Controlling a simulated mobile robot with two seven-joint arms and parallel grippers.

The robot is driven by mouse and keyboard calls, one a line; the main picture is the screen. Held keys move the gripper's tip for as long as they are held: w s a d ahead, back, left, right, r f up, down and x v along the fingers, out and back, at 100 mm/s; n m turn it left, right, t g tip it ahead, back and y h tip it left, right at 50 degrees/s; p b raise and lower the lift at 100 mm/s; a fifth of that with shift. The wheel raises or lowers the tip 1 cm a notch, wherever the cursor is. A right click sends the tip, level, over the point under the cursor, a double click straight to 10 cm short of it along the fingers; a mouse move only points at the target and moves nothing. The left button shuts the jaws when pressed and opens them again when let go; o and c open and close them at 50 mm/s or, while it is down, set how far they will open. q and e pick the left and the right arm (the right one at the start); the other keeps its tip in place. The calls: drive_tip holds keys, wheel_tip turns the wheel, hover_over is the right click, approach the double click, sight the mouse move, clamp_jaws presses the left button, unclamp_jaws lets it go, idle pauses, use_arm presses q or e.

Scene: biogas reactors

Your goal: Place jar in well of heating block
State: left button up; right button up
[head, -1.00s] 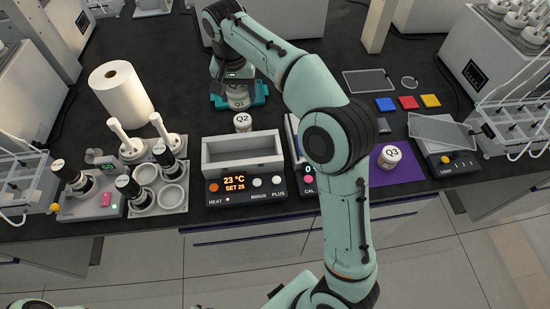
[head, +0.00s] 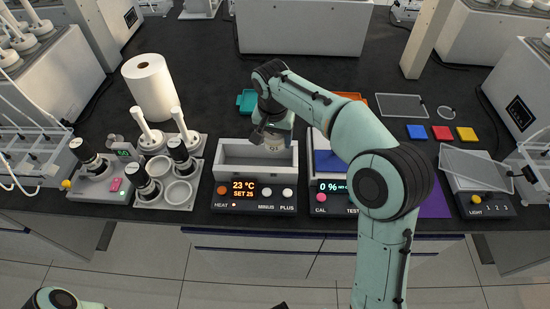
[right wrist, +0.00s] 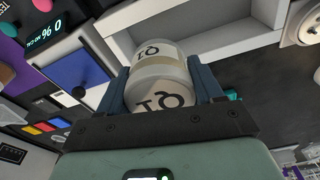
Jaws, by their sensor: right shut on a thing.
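The heating block (head: 225,172) is a pale box with an open rectangular well on top and a front panel reading 23 °C, SET 25. My right gripper (head: 273,138) is shut on a small white jar (head: 274,147) at the back right part of the well in the head view. In the right wrist view the jar (right wrist: 160,62) sits between the blue fingers, its Q1 label upside down, with the pale block (right wrist: 215,40) beyond it. I cannot tell how high the jar is above the well. My left gripper is out of view.
A teal holder (head: 246,101) stands behind the block. A balance with a blue plate (head: 328,161) stands right of the block, near my right arm. A stirrer rack (head: 180,192) and paper roll (head: 150,88) are at the left.

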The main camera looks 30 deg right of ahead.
wheel_tip(320, 180, down, 8)
drive_tip(key=shift+r+b, duration=0.2)
drive_tip(key=shift+b, duration=0.2)
drive_tip(key=shift+w, duration=0.1)
drive_tip(key=shift+f+b, duration=0.35)
drive_tip(key=shift+f, duration=0.25)
drive_tip(key=o, duration=0.8)
drive_tip(key=shift+o, duration=0.2)
